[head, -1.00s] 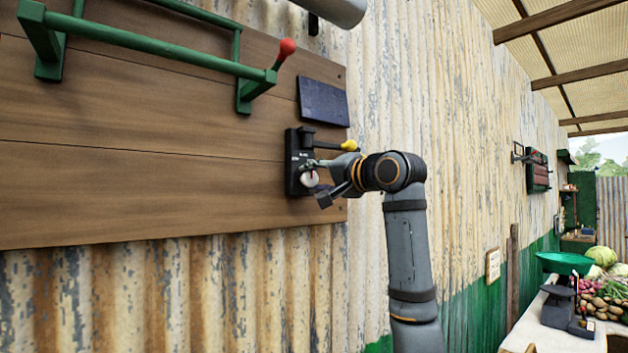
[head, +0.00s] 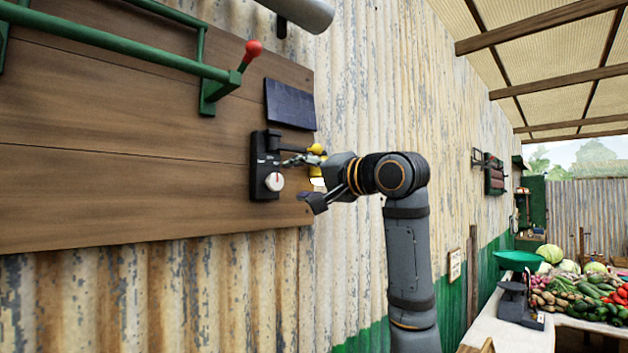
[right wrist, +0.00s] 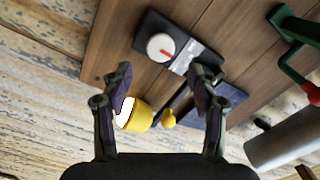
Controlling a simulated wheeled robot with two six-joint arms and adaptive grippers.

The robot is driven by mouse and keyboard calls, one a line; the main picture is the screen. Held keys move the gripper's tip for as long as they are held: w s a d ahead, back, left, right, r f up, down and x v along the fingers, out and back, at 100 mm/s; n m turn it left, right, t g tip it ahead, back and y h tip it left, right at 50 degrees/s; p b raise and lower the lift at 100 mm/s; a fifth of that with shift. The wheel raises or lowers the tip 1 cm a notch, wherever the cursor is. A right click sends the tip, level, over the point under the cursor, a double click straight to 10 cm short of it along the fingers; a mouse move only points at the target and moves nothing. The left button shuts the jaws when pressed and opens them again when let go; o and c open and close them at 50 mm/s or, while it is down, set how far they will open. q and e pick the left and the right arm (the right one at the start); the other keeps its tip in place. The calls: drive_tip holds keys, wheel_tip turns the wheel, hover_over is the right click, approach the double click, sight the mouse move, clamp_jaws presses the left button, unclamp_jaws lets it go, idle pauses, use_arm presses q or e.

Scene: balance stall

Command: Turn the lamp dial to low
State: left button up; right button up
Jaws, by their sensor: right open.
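The lamp dial (head: 274,181) is a round white knob with a red mark on a black panel (head: 260,150), fixed to a wooden board. In the right wrist view the dial (right wrist: 160,47) shows beyond the fingertips, its red mark slanted. I cannot read the setting. My right gripper (head: 302,181) is open and empty, to the right of the dial and apart from it. The right wrist view shows its two fingers (right wrist: 164,76) spread wide. A yellow lamp (right wrist: 137,115) with a bright white face shows between the fingers. My left gripper is out of view.
A lever with a yellow knob (right wrist: 168,119) projects from the panel. A dark plate (head: 290,104) is above it. A green rail with a red-tipped lever (head: 252,49) is at upper left. A counter with a scale (head: 515,300) and vegetables stands far right.

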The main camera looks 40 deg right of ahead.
drive_tip(key=s, duration=0.5)
drive_tip(key=shift+s+d, duration=0.2)
drive_tip(key=shift+s, duration=0.05)
